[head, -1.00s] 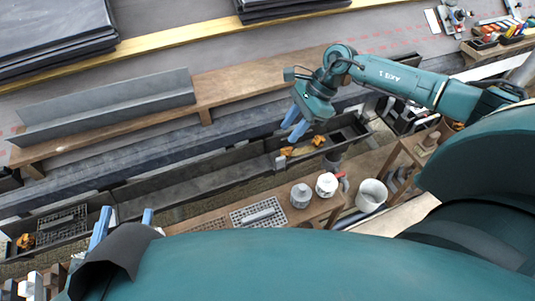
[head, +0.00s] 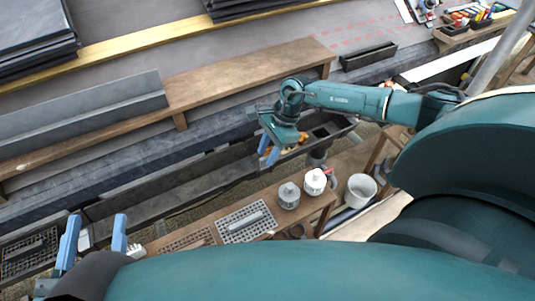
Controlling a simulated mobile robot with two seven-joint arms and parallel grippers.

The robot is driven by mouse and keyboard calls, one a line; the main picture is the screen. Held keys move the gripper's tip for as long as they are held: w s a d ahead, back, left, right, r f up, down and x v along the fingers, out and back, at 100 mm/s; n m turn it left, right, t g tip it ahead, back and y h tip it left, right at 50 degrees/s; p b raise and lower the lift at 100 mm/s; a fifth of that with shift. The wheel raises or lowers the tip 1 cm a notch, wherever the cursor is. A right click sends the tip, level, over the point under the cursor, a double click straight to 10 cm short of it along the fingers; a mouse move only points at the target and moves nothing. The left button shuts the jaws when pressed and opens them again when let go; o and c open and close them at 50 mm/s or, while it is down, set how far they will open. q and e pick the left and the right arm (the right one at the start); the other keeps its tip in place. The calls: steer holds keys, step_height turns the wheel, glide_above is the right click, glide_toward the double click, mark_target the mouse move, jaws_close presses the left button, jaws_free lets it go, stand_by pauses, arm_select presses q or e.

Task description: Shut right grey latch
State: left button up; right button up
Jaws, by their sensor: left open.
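The dark gutter (head: 187,197) runs diagonally across the middle. Orange-yellow bracket parts (head: 303,138) show at its right end, partly behind my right gripper. I cannot make out a separate grey latch there; it may be hidden by the gripper. My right gripper (head: 268,151) points down at the gutter's right end, its blue fingers close together. The frames do not show whether it touches anything or is fully shut. My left gripper (head: 94,240) is open and empty at the lower left, with its blue fingers wide apart near the gutter's left part.
A wooden plank shelf holds a grating tray (head: 245,223), a grey jar (head: 289,195) and a white jar (head: 315,182). A white bucket (head: 360,190) stands to their right. A long wooden board (head: 250,73) lies beyond the gutter. Stacked dark slabs (head: 32,40) are at upper left.

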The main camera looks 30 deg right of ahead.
arm_select(q)
steer(key=shift+r, duration=0.1)
arm_select(e)
steer(key=shift+a+f, duration=0.1)
steer(key=shift+f, duration=0.1)
jaws_close()
steer(key=shift+w, duration=0.1)
